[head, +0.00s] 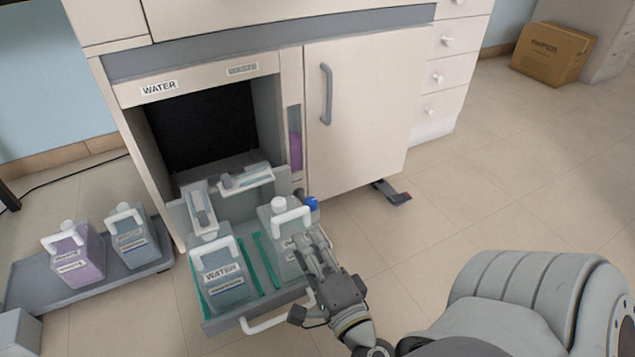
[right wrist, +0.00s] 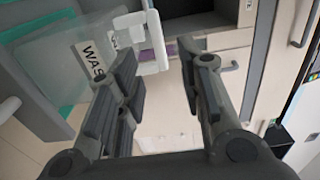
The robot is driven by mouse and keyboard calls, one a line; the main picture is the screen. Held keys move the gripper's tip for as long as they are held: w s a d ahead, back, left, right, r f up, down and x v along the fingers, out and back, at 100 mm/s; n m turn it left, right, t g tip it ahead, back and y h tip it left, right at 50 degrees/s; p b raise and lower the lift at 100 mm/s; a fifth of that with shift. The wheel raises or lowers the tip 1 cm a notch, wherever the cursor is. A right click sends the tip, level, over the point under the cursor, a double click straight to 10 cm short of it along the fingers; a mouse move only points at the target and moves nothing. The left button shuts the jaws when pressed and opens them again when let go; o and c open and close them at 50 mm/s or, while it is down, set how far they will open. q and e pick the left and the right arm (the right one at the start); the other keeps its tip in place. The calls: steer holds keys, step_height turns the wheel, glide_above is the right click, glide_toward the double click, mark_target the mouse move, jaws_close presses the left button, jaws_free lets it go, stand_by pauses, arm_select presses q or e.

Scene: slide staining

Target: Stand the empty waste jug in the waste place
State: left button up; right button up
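The waste jug (head: 279,237) is a pale translucent jug with a white cap and white handle. It stands upright in the right half of the pulled-out drawer (head: 215,327), beside the WATER jug (head: 222,275). In the right wrist view the waste jug (right wrist: 50,75) shows part of its label, "WAS", with the white handle (right wrist: 155,40) beyond the fingers. My right gripper (head: 312,245) is at the jug's front right side in the head view, covering part of it. Its fingers (right wrist: 160,85) are apart, with nothing clearly between them. My left gripper is not in view.
WATER (head: 159,88) and WASTE (head: 242,69) signs mark the cabinet opening. A floor tray (head: 25,285) at left holds a purple jug (head: 78,258) and a blue-grey jug (head: 130,240). A closed cabinet door (head: 375,110) stands right of the drawer. The floor at right is mostly free.

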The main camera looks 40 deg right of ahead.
steer(key=shift+v, duration=1.6)
